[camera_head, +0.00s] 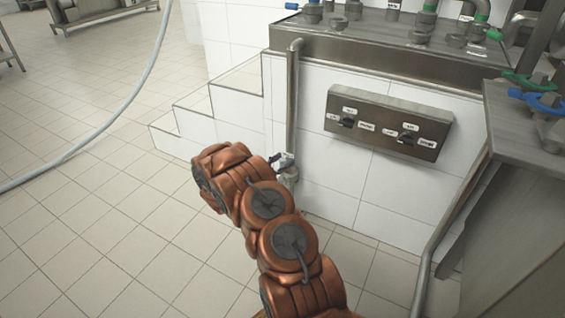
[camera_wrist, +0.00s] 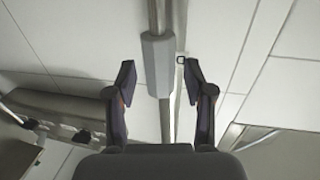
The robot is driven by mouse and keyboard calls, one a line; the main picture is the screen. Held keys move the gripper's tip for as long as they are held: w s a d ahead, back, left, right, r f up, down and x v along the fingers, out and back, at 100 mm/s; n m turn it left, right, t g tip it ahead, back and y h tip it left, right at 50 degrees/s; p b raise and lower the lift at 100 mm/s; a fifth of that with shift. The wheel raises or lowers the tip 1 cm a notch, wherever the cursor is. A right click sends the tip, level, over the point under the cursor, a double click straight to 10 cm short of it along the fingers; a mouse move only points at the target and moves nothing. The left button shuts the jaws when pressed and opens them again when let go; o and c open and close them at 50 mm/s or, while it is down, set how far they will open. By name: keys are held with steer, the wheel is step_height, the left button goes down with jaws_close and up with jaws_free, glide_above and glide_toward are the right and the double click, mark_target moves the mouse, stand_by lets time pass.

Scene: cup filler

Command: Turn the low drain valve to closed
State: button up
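The thin vertical drain pipe (camera_head: 292,100) runs down the white tiled wall in the head view. Near its foot is the low drain valve (camera_head: 289,174), partly hidden behind my copper arm. A small dark blue piece shows beside it; I cannot tell whether it is the handle or a fingertip. In the wrist view a grey faceted body (camera_wrist: 157,65) sits on the pipe. My gripper (camera_wrist: 160,79) is open, its two dark fingers apart on either side of the pipe, with nothing visibly gripped. The valve handle's position cannot be read.
A steel control panel (camera_head: 388,122) with two black knobs is on the wall to the right. White tiled steps (camera_head: 213,105) rise left of the pipe. A steel counter (camera_head: 520,190) stands at the right. A pale hose (camera_head: 125,98) hangs at the left.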

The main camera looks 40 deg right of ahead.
jaws_close()
stand_by(0.4)
